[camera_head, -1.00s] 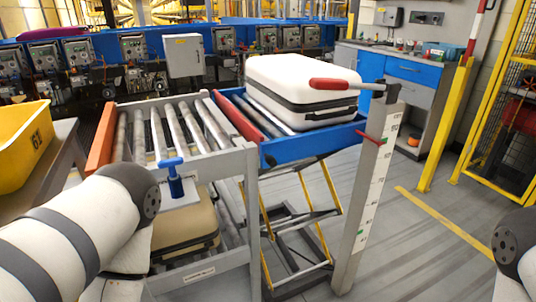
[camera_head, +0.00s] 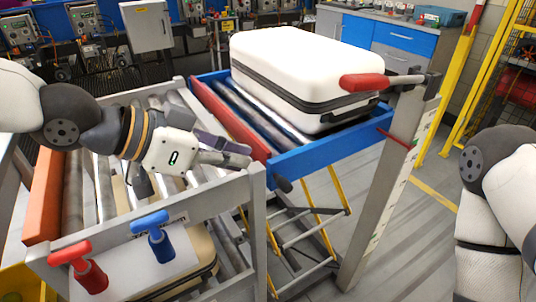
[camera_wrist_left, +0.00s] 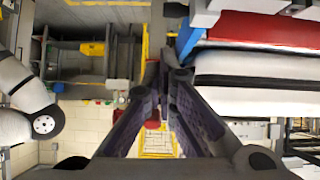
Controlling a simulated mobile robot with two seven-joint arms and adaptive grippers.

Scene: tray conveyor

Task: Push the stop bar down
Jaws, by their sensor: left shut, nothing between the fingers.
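A red bar (camera_head: 228,117) stands along the left edge of the blue lift tray (camera_head: 318,150), between the tray and the roller conveyor; it also shows in the left wrist view (camera_wrist_left: 265,28). An orange bar (camera_head: 45,195) stands at the conveyor's left end. Which one is the stop bar is not marked. My left gripper (camera_head: 248,155) is shut and empty, its fingertips by the near end of the red bar. I cannot tell whether they touch it. The left wrist view shows its fingers meeting (camera_wrist_left: 165,75). My right arm is at the right edge, its gripper out of view.
A white suitcase (camera_head: 300,65) lies on the lift tray. A red-gripped lever (camera_head: 362,82) tops a grey scaled post (camera_head: 395,170). Red (camera_head: 72,255) and blue (camera_head: 152,225) handles stand at the conveyor's front. A tan case (camera_head: 200,270) is below. Floor right of the post is clear.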

